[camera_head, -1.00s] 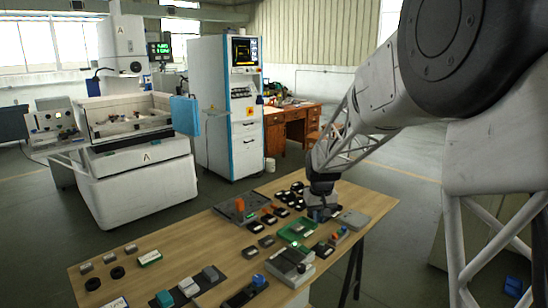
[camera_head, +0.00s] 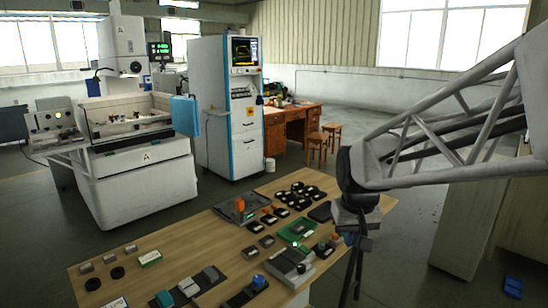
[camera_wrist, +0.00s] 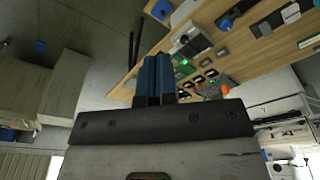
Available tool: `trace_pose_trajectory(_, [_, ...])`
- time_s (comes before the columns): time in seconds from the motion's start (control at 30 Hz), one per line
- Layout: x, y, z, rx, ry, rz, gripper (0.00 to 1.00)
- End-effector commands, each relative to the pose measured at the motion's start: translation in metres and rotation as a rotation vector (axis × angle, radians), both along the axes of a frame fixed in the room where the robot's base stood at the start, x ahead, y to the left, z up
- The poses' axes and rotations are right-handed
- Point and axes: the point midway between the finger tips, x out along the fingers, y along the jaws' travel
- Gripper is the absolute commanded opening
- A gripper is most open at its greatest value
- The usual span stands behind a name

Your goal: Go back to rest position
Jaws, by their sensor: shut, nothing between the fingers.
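My gripper (camera_head: 351,238) hangs at the right end of the wooden table (camera_head: 190,215) in the head view. In the wrist view its two blue fingers (camera_wrist: 155,80) are close together, with nothing held between them. The wrist view is turned, and the table with its parts lies beyond the fingers at the upper right. My arm comes in from the right side of the head view.
Two stools (camera_head: 318,147) and a wooden desk (camera_head: 288,130) stand behind.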

Motion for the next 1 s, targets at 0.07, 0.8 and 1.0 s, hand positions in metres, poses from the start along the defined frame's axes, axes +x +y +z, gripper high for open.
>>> trace_pose_trajectory(0.07, [-0.022,-0.002,0.004,0.001,-0.009,-0.008,0.00])
trace_pose_trajectory(0.8, [-0.191,-0.013,-0.009,0.010,-0.073,-0.085,0.00])
trace_pose_trajectory(1.0, [-0.208,-0.013,-0.015,0.010,-0.078,-0.093,0.00])
